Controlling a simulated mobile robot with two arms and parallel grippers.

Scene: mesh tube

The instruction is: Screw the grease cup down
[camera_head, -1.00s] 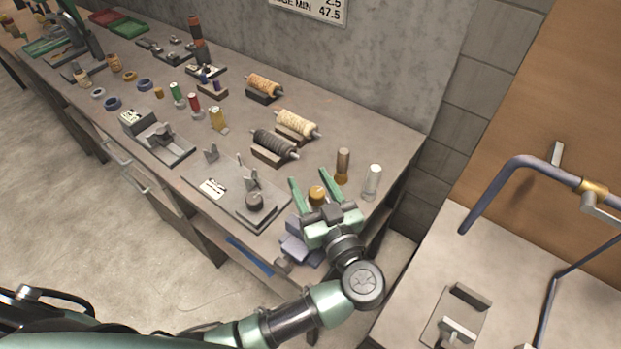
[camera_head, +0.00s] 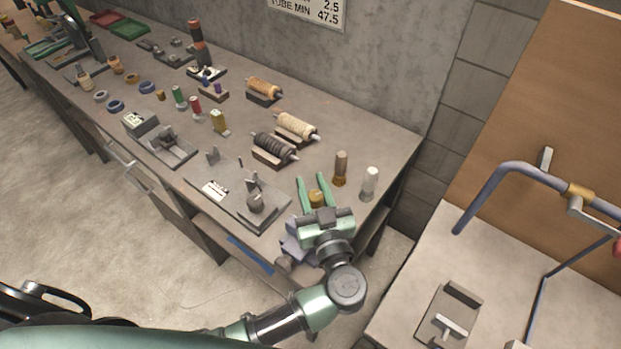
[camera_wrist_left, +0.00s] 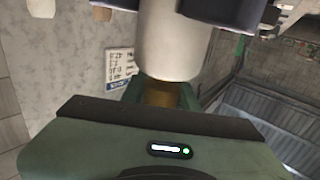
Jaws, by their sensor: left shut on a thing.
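The brass-coloured grease cup (camera_head: 316,196) is at the front right end of the workbench, beside a lavender block-like fixture (camera_head: 296,244). My left gripper (camera_head: 314,181) has its two green fingers on either side of the cup and is shut on it. In the left wrist view, the cup (camera_wrist_left: 160,92) shows as a brass band between the green fingers, partly hidden by a large pale cylinder (camera_wrist_left: 172,42) in front of it. How the cup's thread sits cannot be seen. My right gripper is not in view.
A brown-topped cylinder (camera_head: 341,166) and a white cylinder (camera_head: 370,183) stand close right of the fingers. A grey fixture plate (camera_head: 232,197) lies to the left. Wound spools (camera_head: 275,148) stand behind. A separate table with a bent blue tube (camera_head: 500,182) is at the right.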

